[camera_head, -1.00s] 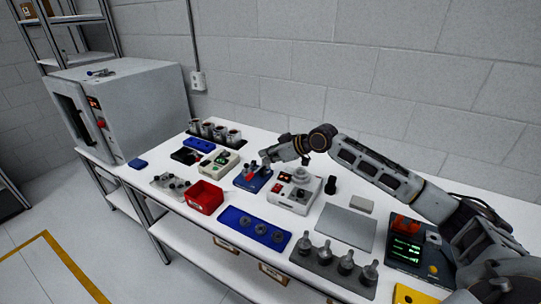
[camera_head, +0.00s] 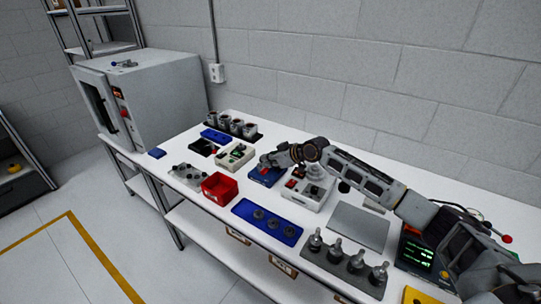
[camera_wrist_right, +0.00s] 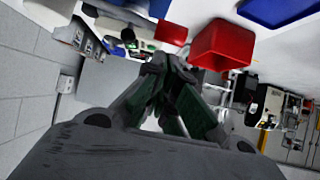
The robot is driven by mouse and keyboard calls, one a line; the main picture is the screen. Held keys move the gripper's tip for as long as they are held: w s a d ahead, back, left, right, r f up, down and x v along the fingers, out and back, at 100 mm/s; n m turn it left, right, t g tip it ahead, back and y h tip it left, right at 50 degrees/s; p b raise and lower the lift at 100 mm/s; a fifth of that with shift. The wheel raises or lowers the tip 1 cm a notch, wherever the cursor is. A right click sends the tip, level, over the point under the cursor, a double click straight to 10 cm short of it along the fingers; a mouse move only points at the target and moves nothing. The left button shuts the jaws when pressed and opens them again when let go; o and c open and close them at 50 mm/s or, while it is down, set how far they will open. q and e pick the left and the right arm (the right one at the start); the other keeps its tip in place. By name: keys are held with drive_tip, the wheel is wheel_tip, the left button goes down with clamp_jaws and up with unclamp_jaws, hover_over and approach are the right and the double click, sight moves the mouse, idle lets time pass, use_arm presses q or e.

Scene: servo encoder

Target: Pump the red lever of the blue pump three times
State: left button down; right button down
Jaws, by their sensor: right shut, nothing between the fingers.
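The blue pump (camera_head: 264,178) stands in the middle of the bench, just left of a grey-white box with knobs. Its red lever (camera_head: 263,158) shows only as a small red patch beside my right gripper (camera_head: 267,164) and is mostly hidden. My right gripper is shut and empty, at the pump's top close to the lever; I cannot tell whether they touch. In the right wrist view the shut fingers (camera_wrist_right: 168,62) point towards the bench, with a small red block (camera_wrist_right: 171,32) just beyond them. My left gripper is not in view.
A red bin (camera_head: 219,188) and a blue tray with round parts (camera_head: 243,212) lie in front of the pump. The grey-white box (camera_head: 304,198) stands close on its right. A grey plate (camera_head: 358,226) and a rack of pegs (camera_head: 325,262) lie farther right.

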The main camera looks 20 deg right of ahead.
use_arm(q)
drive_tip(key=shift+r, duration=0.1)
use_arm(e)
drive_tip(key=shift+w+a+f, duration=0.1)
drive_tip(key=shift+f, duration=0.5)
drive_tip(key=shift+f, duration=0.15)
